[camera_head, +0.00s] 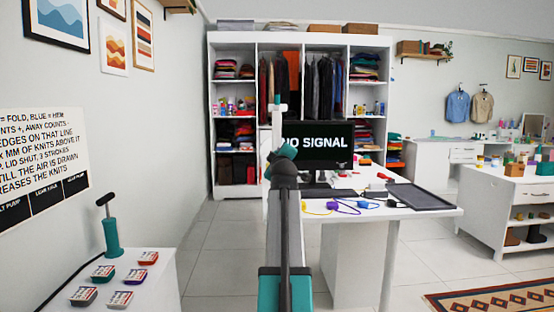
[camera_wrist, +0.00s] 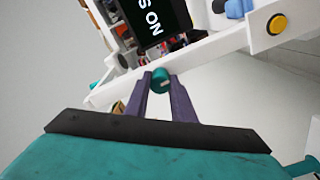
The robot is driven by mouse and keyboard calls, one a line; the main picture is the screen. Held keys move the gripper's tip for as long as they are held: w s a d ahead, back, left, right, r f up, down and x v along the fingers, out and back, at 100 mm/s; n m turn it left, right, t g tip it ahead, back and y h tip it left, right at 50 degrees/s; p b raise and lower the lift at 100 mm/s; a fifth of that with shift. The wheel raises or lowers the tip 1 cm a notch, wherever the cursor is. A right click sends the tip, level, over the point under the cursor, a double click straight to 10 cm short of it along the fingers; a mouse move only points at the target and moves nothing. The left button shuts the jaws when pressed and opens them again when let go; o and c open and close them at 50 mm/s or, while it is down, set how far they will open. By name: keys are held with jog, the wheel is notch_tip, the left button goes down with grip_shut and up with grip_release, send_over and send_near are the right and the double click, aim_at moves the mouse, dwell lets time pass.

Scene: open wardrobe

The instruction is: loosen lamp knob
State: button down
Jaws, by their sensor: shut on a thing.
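In the wrist view, a small teal knob (camera_wrist: 160,79) sits between the two purple-grey fingertips of my gripper (camera_wrist: 160,84). The gripper is shut on the knob, with a finger on each side. A white bar (camera_wrist: 205,50) runs slantwise right behind the knob and appears to be part of the lamp. A round yellow-orange cap (camera_wrist: 277,24) sits on its upper right part, and a blue piece is close by. In the head view my own arm covers the middle, and the fingertips and knob cannot be made out there.
A white desk (camera_head: 425,209) carries a monitor (camera_head: 318,135) reading NO SIGNAL, a dark tray (camera_head: 420,196) and small coloured items. An open wardrobe (camera_head: 233,55) stands behind. A low white table (camera_head: 150,285) with a teal pump (camera_head: 111,236) is at left. Floor between them is clear.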

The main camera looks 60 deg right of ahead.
jog(key=shift+n+b, duration=1.25)
jog(key=shift+n, duration=1.75)
jog(key=c, duration=1.4)
grip_release()
jog(key=shift+o, duration=0.3)
jog(key=shift+o, duration=0.8)
jog(key=shift+a, duration=0.1)
jog(key=p+v, duration=0.1)
jog(key=v, duration=0.7)
jog(key=shift+p, duration=0.35)
